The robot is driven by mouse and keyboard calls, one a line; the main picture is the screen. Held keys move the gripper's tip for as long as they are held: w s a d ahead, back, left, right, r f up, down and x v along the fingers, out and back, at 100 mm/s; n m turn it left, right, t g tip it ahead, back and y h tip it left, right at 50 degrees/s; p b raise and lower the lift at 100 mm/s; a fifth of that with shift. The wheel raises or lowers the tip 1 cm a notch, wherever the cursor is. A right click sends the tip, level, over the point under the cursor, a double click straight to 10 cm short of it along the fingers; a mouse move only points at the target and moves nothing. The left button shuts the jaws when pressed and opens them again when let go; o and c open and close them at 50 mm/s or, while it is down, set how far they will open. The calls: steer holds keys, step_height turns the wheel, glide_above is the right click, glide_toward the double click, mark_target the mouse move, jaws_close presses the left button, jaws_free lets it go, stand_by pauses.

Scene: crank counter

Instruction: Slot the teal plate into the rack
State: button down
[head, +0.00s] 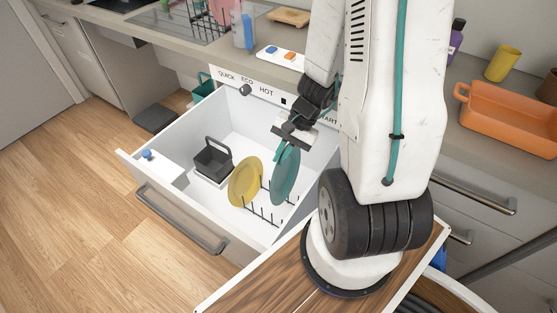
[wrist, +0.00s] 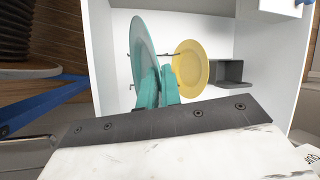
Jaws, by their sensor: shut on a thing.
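The teal plate (head: 285,178) is nearly upright in the open white drawer, at the right part of the black wire rack (head: 262,211). It also shows in the wrist view (wrist: 144,45). My gripper (head: 284,151) comes from above and is shut on the plate's upper edge; its teal fingers (wrist: 158,88) show at the plate in the wrist view. A yellow plate (head: 244,181) stands in the rack to the left of the teal one, apart from it. Whether the teal plate's lower edge sits between the rack prongs I cannot tell.
A dark grey caddy (head: 212,158) stands in the drawer left of the plates. The drawer's front wall (head: 190,213) and white side walls surround the rack. An orange tray (head: 510,120) and a yellow cup (head: 502,63) are on the counter at right.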

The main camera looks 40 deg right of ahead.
steer(key=shift+r, duration=0.75)
step_height(320, 180, up, 11)
steer(key=shift+f, duration=0.15)
stand_by(1.6)
